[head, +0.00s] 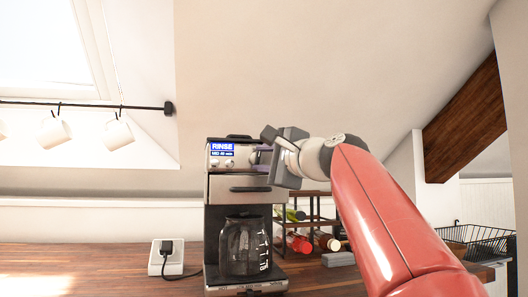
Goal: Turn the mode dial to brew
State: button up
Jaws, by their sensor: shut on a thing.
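The coffee machine (232,192) stands on the wooden counter, with its control panel at the top front. Its blue display (222,146) reads RINSE, with a smaller line under it too small to read surely. A glass carafe (244,246) with white level marks sits in the machine's lower bay. My gripper (262,155) is at the right end of the control panel, shut on the mode dial. The fingers and hand cover most of the dial, so its pointer cannot be seen.
A wire bottle rack (308,225) stands right of the machine, behind my arm. A white socket box (158,264) with a plugged-in cord lies to its left. White mugs (118,134) hang from a rail at upper left. A black wire basket (472,240) is at far right.

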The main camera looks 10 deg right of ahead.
jog(key=shift+r+n+g+p, duration=0.1)
jog(key=shift+n+g+p, duration=0.4)
jog(key=shift+n, duration=0.5)
jog(key=o, duration=1)
jog(key=shift+s, duration=0.1)
jog(key=b+v, duration=0.1)
jog(key=v, duration=0.6)
jog(key=shift+s+d, duration=0.15)
jog(key=shift+s, duration=0.15)
